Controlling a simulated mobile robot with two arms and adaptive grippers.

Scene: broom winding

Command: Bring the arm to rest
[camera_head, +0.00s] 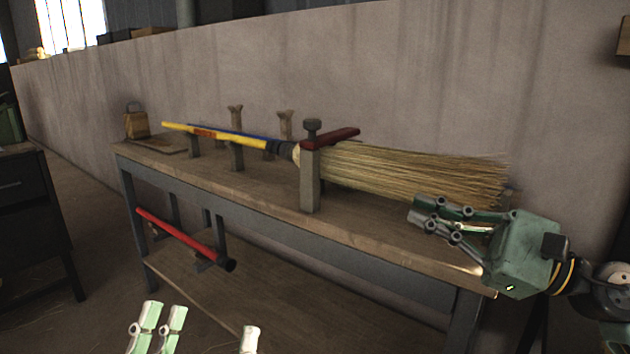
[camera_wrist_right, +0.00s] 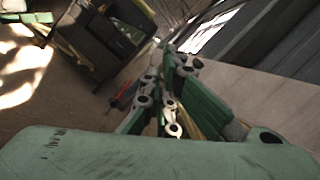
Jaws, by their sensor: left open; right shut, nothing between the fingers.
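My right gripper (camera_head: 440,222) is in front of the straw end of the broom, over the right front edge of the workbench (camera_head: 400,232). Its fingers look shut and empty, and they also show in the right wrist view (camera_wrist_right: 165,112). My left gripper (camera_head: 200,335) is at the bottom of the head view. Its fingertips are spread apart with nothing between them, and the rest is out of frame. The broom (camera_head: 410,172) lies along the bench, with its yellow handle (camera_head: 227,136) to the left on supports. A wooden post with a red bar (camera_head: 335,138) stands at its straw head.
A lower shelf (camera_head: 300,305) lies beneath. A wall (camera_head: 420,70) runs behind the bench. A dark cabinet (camera_head: 35,205) stands at the left, with open floor between it and the bench.

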